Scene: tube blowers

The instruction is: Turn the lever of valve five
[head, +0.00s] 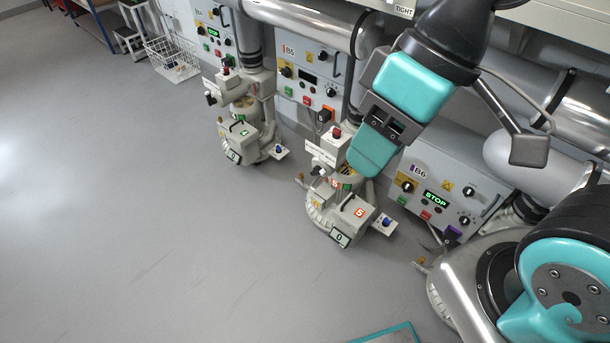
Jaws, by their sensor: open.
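Valve five (352,214) is a pale grey floor-mounted unit with an orange 5 on its cover, in the middle of the head view. A small display (340,238) on its front reads 0. My gripper (366,165) has teal and dark parts and points down at the top of this valve from the upper right. It overlaps the valve's upper part in the picture; I cannot tell whether they touch. I see nothing held, and the fingertip gap is not clear. The valve's lever cannot be clearly made out among the small parts near the gripper.
Panel B5 (294,78) stands behind the valve, and panel B6 (457,211), showing STOP, is to its right. Another valve (239,138) stands to the left. Large metal pipes (300,22) run along the back. The grey floor (150,240) at left is clear.

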